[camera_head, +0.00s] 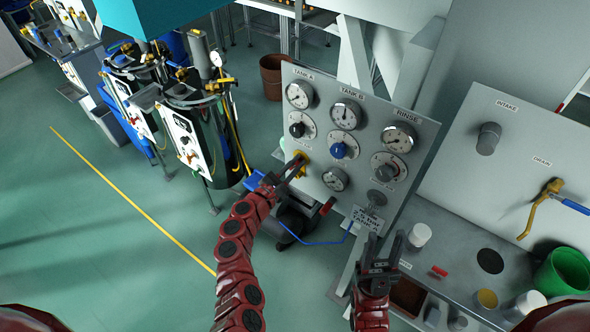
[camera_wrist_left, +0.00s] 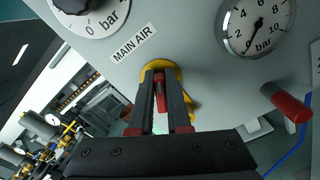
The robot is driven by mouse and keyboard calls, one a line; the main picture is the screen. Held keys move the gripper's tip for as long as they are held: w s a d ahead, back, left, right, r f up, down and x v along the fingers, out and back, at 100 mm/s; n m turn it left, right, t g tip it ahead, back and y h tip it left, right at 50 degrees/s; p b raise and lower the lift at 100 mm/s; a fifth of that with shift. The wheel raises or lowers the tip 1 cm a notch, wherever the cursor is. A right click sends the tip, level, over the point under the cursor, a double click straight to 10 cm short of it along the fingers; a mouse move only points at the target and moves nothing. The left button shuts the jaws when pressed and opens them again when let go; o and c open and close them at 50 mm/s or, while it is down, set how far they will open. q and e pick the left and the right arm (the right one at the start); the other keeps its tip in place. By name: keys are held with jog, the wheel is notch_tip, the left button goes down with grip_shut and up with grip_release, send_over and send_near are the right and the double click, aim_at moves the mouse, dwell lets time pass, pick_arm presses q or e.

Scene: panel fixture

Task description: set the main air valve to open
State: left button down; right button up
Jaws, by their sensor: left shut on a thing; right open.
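The main air valve (camera_head: 301,158) is a yellow fitting on the left part of the grey gauge panel, and it also shows under the MAIN AIR label in the left wrist view (camera_wrist_left: 189,104). My left gripper (camera_head: 293,170) is shut on its handle. In the left wrist view a narrow red part (camera_wrist_left: 160,90) shows between the fingers, in front of the yellow body. The fingers hide much of the handle, so its exact angle is hard to tell. My right gripper (camera_head: 384,246) is open and empty, below the panel's lower right.
A red lever (camera_head: 327,206) sticks out low on the panel, right of my left gripper; it is close by in the left wrist view (camera_wrist_left: 287,103). Dials and gauges (camera_head: 345,114) cover the panel. A workbench (camera_head: 455,262) with a green bucket (camera_head: 562,272) stands at right.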

pick_arm(q)
jog(key=shift+s+d+f+m+b, duration=0.1)
jog(key=shift+f+m+b, duration=0.1)
jog(key=shift+m+b, duration=1.9)
jog(key=shift+s+f+m+b, duration=0.1)
jog(key=shift+f+m+b, duration=0.15)
jog(key=shift+m+b, duration=1.85)
jog(key=shift+d+f+m+b, duration=0.1)
jog(key=shift+f+m+b, duration=0.1)
jog(key=shift+m+b, duration=1.9)
jog(key=shift+n+b, duration=0.4)
jog(key=shift+b, duration=0.1)
jog(key=shift+r, duration=0.1)
jog(key=c, duration=0.9)
grip_release()
jog(key=shift+w, duration=0.1)
